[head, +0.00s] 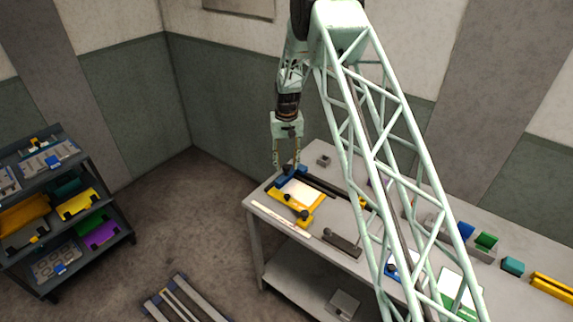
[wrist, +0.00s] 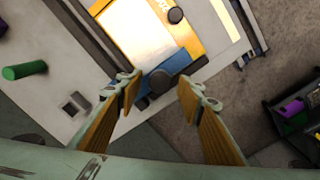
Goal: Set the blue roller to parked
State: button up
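The blue roller (head: 290,178) lies across the left far end of a yellow-framed die (head: 281,197) with a pale top, near the table's left end. In the wrist view the blue roller (wrist: 183,64) crosses the frame's end (wrist: 132,52), and a dark round knob (wrist: 160,81) stands on it. My gripper (head: 286,163) is above the roller, pointing down. In the wrist view my gripper (wrist: 160,92) is open, with the knob seen between and slightly beyond its fingertips. I cannot tell whether the fingers touch it.
A second dark knob (wrist: 176,15) stands on the die. A small grey block (head: 323,160) and a green cylinder (wrist: 25,70) are nearby. A white ruler-like strip (head: 282,220) lies along the front edge.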

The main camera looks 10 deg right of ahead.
jog(key=shift+f, duration=0.35)
jog(key=shift+c, duration=0.7)
jog(key=c, duration=1)
jog(key=shift+s, duration=0.15)
